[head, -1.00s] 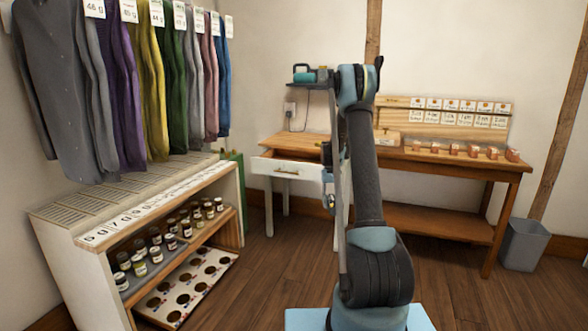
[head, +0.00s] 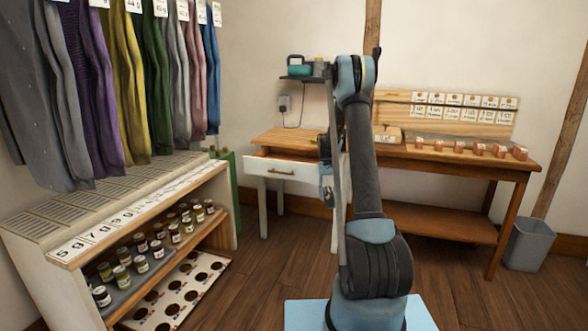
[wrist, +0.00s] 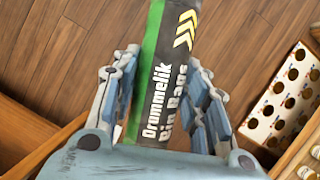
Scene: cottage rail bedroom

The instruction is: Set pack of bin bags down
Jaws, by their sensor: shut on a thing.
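The pack of bin bags (wrist: 172,40) is a black roll with a green stripe, yellow chevrons and white lettering. In the wrist view it lies lengthwise between the two blue-grey fingers of my gripper (wrist: 163,75), which is shut on it. Wooden floor shows beyond the pack. In the head view my arm hides most of the gripper (head: 326,172), and I cannot make out the pack there.
A white desk (head: 281,188) has its drawer partly open. A wooden bench (head: 455,162) with small blocks stands right, beside a grey bin (head: 527,245). A shelf unit (head: 140,227) with jars and a holed tray (head: 178,290) is left. The middle floor is clear.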

